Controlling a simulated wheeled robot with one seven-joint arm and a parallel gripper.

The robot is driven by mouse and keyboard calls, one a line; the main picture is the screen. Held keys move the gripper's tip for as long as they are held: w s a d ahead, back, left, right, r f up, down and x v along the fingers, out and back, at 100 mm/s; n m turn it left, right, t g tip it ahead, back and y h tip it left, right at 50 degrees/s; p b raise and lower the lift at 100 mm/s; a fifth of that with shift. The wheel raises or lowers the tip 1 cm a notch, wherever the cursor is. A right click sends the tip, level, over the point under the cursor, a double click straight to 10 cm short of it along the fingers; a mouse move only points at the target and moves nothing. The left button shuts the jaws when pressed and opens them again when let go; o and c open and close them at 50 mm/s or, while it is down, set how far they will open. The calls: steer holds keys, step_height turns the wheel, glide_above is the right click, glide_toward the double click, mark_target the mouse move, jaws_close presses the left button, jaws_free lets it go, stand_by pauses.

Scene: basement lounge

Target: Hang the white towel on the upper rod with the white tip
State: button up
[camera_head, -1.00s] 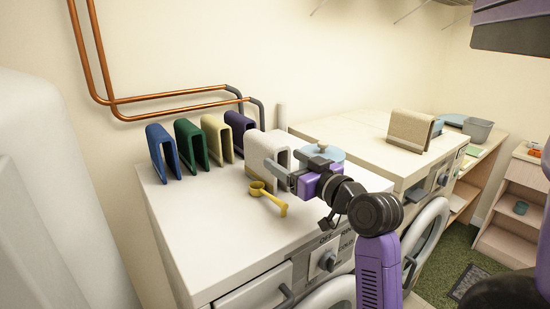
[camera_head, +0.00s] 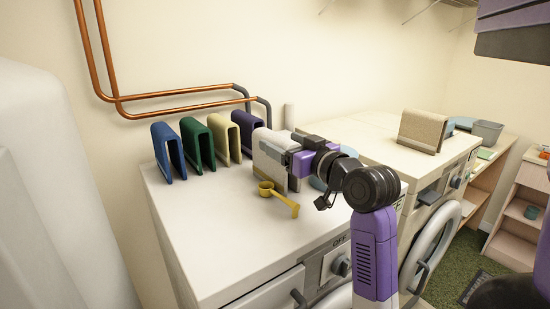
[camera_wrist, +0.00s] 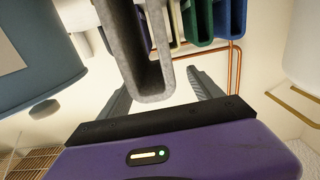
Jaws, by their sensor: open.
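The white towel (camera_head: 270,152) is folded over like an upside-down U and stands on the near white washer (camera_head: 225,235), at the right end of a row of folded towels. My gripper (camera_head: 292,160) is beside its right side in the head view. In the wrist view, the pale grey-looking towel (camera_wrist: 152,75) is between the two spread fingers of my gripper (camera_wrist: 165,90); they do not look closed on it. Thin rods (camera_head: 410,12) stick out from the wall at the top of the head view, cut off by its edge. I cannot make out a white tip.
Blue (camera_head: 167,150), green (camera_head: 197,145), cream (camera_head: 222,138) and purple (camera_head: 246,130) towels stand left of it. A yellow scoop (camera_head: 278,197) lies in front. A beige folded thing (camera_head: 423,131) stands on the second machine. Copper pipes (camera_head: 185,104) run along the wall behind.

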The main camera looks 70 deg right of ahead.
mark_target(275, 135)
steer(key=shift+d+p+x, duration=0.15)
steer(key=shift+p+x, duration=0.05)
steer(key=shift+x, duration=0.95)
steer(key=shift+d+p+x, duration=0.15)
steer(key=shift+p+x, duration=0.05)
steer(key=shift+x, duration=0.95)
steer(key=shift+s+a+f, duration=0.1)
steer(key=shift+s, duration=0.1)
jaws_close()
